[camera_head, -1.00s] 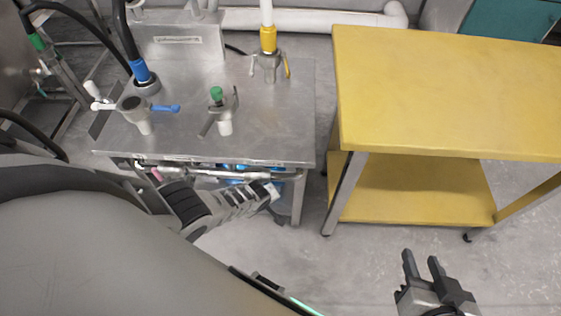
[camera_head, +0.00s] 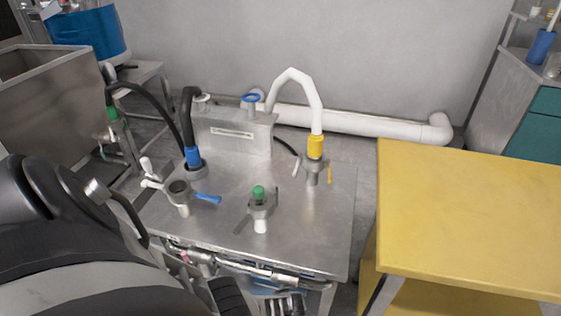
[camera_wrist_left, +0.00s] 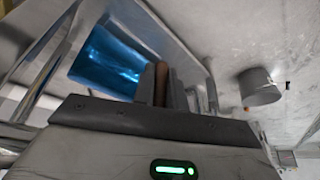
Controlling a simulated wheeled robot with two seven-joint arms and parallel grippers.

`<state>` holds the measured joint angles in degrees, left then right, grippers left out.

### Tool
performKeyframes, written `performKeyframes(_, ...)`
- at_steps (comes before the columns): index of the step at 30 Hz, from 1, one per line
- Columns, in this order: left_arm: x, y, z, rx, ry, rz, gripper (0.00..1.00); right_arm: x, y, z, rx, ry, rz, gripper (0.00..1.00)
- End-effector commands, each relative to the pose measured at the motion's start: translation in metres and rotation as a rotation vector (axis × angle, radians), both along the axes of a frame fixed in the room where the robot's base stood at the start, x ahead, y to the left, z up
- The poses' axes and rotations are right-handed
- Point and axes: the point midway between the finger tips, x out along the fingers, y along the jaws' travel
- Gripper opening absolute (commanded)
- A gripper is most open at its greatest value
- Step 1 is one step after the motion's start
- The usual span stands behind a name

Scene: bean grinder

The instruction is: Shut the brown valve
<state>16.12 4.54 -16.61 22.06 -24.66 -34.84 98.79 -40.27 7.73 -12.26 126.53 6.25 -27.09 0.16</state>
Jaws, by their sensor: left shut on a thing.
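In the left wrist view a narrow brown piece (camera_wrist_left: 161,86), which looks like the brown valve's handle, stands between the two dark fingers of my left gripper (camera_wrist_left: 163,74). The fingers are shut on it. Only this strip of it shows; the rest of the valve is hidden, so I cannot tell how far it is turned. In the head view my left arm reaches down to the front of the steel table (camera_head: 310,235), and its hand is low at the bottom edge, below the tabletop. My right gripper is out of view.
Blue (camera_head: 207,199), green (camera_head: 259,192) and yellow (camera_head: 316,147) fittings stand on the steel table. Pipes (camera_head: 235,265) run under its front edge. A yellow cart (camera_head: 470,215) stands to the right. A blue surface (camera_wrist_left: 108,62) lies beside my left fingers.

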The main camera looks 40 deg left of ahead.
Motion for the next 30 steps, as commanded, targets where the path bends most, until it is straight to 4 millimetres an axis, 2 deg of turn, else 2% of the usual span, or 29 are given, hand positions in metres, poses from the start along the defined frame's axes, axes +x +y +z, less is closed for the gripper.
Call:
performKeyframes(1, -0.001, 0.003, 0.0, 0.006, 0.004, -0.003, 0.0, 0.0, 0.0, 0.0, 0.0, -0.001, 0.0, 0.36)
performKeyframes(2, -0.001, 0.003, 0.0, 0.006, 0.004, -0.003, 0.19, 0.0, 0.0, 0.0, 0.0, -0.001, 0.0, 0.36)
performKeyframes(3, -0.001, 0.003, 0.0, 0.006, 0.003, -0.003, 0.3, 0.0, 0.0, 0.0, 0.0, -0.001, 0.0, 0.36)
performKeyframes(4, -0.001, 0.003, 0.0, 0.006, 0.003, -0.002, 0.35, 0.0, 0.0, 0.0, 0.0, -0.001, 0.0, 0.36)
performKeyframes(12, 0.0, 0.001, 0.001, 0.003, 0.001, -0.001, 0.35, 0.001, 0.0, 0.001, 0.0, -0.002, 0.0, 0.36)
performKeyframes(17, -0.002, -0.003, 0.014, 0.002, 0.001, -0.001, 0.35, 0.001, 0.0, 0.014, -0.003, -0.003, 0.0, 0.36)
performKeyframes(21, -0.006, -0.012, 0.041, 0.0, 0.001, -0.002, 0.35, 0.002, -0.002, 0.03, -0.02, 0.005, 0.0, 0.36)
performKeyframes(23, -0.009, -0.017, 0.055, 0.001, 0.001, -0.001, 0.35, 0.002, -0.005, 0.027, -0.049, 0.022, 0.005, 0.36)
performKeyframes(30, -0.019, -0.037, 0.107, 0.001, 0.001, -0.001, 0.35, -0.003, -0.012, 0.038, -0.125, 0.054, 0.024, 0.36)
